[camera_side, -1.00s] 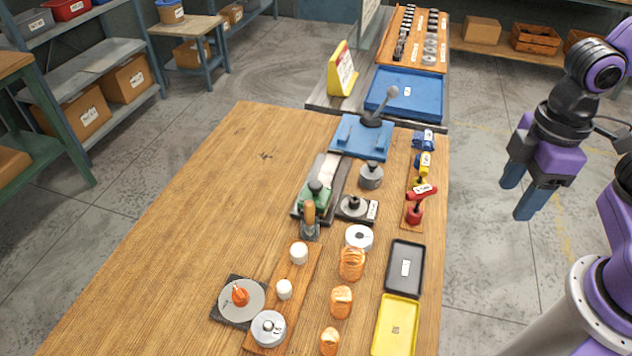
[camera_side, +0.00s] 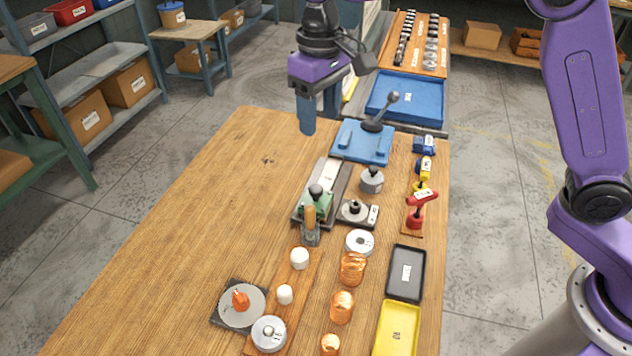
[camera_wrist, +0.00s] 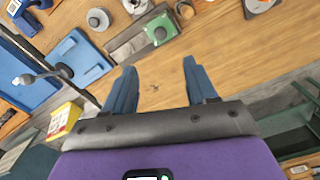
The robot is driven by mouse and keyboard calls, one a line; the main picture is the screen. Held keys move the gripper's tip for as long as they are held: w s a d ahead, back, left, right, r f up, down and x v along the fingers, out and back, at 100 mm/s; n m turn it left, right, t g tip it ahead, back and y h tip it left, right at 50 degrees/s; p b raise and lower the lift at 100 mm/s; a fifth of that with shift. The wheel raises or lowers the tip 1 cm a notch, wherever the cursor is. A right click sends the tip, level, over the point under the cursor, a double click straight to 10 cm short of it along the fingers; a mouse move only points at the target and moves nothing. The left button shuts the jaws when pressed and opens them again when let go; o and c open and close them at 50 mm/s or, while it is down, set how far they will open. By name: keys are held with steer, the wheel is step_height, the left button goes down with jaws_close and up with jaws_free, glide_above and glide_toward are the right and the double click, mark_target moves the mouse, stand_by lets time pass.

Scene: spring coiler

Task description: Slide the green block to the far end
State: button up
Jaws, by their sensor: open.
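The green block (camera_side: 318,211) with a dark knob on top sits on a grey track (camera_side: 343,183), at the end nearer the side camera. A pale labelled strip (camera_side: 330,174) lies along the track beyond it. In the wrist view the green block (camera_wrist: 160,30) shows near the top, on the track. My gripper (camera_side: 318,115) is open and empty, above the table's far left part, behind and apart from the block. In the wrist view its two blue fingers (camera_wrist: 158,70) are spread, with bare wood between them.
A blue plate with a lever (camera_side: 364,143) is just beyond the track. A grey cylinder (camera_side: 372,181) and a round fixture (camera_side: 354,212) stand right of it. The table's left side (camera_side: 190,230) is clear.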

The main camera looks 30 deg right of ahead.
mark_target(316, 188)
steer(key=f, duration=1.7)
steer(key=shift+w+a+f, duration=0.15)
steer(key=shift+w+f, duration=0.1)
steer(key=shift+w, duration=0.15)
